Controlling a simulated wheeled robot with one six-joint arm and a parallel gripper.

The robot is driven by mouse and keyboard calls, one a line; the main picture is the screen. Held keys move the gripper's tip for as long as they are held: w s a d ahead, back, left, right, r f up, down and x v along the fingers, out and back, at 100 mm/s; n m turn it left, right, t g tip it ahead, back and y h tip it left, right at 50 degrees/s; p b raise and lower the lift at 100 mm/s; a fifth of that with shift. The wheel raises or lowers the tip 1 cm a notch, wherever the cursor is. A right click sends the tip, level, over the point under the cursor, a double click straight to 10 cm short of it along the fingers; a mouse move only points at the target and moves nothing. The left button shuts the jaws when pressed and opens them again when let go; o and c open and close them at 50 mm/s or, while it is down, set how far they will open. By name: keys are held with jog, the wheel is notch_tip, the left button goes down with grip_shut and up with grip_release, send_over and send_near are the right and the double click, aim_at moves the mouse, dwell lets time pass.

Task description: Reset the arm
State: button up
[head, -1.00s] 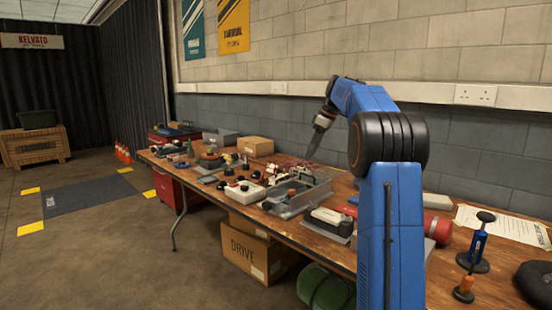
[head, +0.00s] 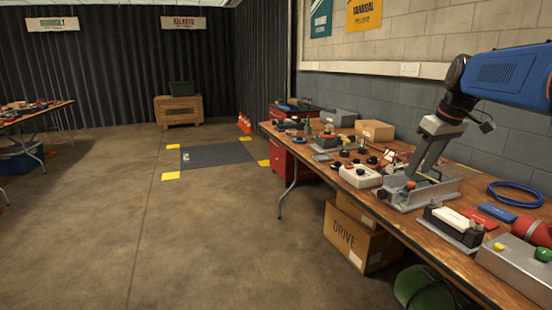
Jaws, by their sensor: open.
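My blue arm (head: 510,75) reaches in from the right edge over the workbench in the head view. My gripper (head: 413,172) hangs from its end, pointing down and slightly left, with its fingers over or in front of the grey open tray (head: 445,194). The gap between the fingertips is hard to make out, and I see nothing held between them. Whether the fingers touch anything in the tray cannot be told. The rest of my arm lies outside the picture.
The wooden workbench (head: 470,262) is crowded with a white box (head: 360,176), a blue cable coil (head: 515,194) and a grey button box (head: 520,265). Cardboard boxes (head: 355,236) stand below. Open floor (head: 190,235) and a dark mat (head: 218,154) lie left.

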jog(key=s+a+f+m, duration=0.1)
jog(key=s+a+f, duration=0.2)
jog(key=s+f, duration=0.4)
jog(key=s+a+f+m+t+h, duration=0.1)
jog(key=s+a+f, duration=0.3)
jog(key=s, duration=0.9)
jog(key=s+a+f+m, duration=0.2)
jog(key=s+a+f, duration=0.2)
jog(key=s+f, duration=0.6)
jog(key=shift+m+h, duration=0.3)
